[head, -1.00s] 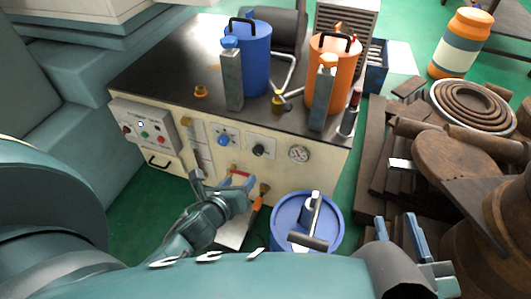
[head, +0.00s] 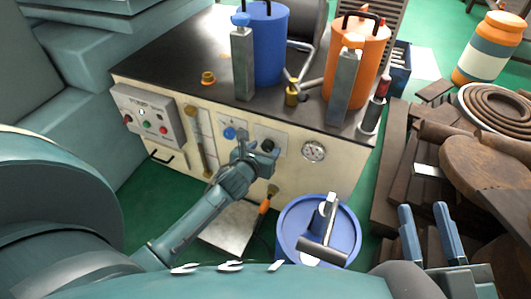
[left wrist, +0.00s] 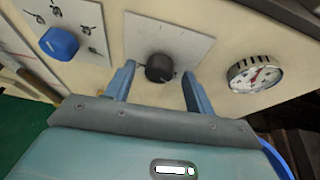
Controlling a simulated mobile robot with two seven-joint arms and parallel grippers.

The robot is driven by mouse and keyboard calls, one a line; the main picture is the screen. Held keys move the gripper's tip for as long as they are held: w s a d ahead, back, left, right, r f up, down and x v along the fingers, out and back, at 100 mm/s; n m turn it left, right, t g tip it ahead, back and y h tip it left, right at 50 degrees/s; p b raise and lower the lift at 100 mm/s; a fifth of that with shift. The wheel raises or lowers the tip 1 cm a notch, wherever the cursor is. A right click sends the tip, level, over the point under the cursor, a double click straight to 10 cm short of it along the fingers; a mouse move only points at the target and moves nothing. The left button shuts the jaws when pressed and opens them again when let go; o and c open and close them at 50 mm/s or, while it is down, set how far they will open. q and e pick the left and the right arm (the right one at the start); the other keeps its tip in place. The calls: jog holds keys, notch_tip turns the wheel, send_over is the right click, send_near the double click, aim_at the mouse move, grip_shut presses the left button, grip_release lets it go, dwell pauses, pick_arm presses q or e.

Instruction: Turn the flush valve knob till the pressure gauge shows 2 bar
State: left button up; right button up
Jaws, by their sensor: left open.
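A black knob (left wrist: 160,68) sits on a pale square plate on the cabinet front, between a blue knob (left wrist: 58,43) and the round pressure gauge (left wrist: 255,74). My left gripper (left wrist: 158,71) is open, one finger on each side of the black knob, with gaps visible; contact cannot be told. In the head view my left gripper (head: 255,143) partly covers the black knob (head: 268,146). The gauge (head: 313,151) is right of it; its reading is too small to tell. My right gripper (head: 423,208) is open and empty at the lower right.
The blue knob (head: 230,133) and a switch box (head: 147,115) are left on the same cabinet front. A blue drum (head: 287,222) with a tool on top stands below the gauge. Blue (head: 269,45) and orange (head: 360,60) canisters stand on the dark cabinet top (head: 190,62).

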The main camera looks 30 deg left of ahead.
pick_arm(q)
jog(key=shift+w+f, duration=0.25)
jog(key=shift+w, duration=0.35)
pick_arm(e)
jog(key=shift+w+r+y, duration=0.15)
jog(key=shift+r+y, duration=0.15)
jog(key=shift+r, duration=0.2)
pick_arm(q)
jog(key=shift+c, duration=0.5)
jog(key=c, duration=0.9)
jog(key=shift+a+r, duration=0.1)
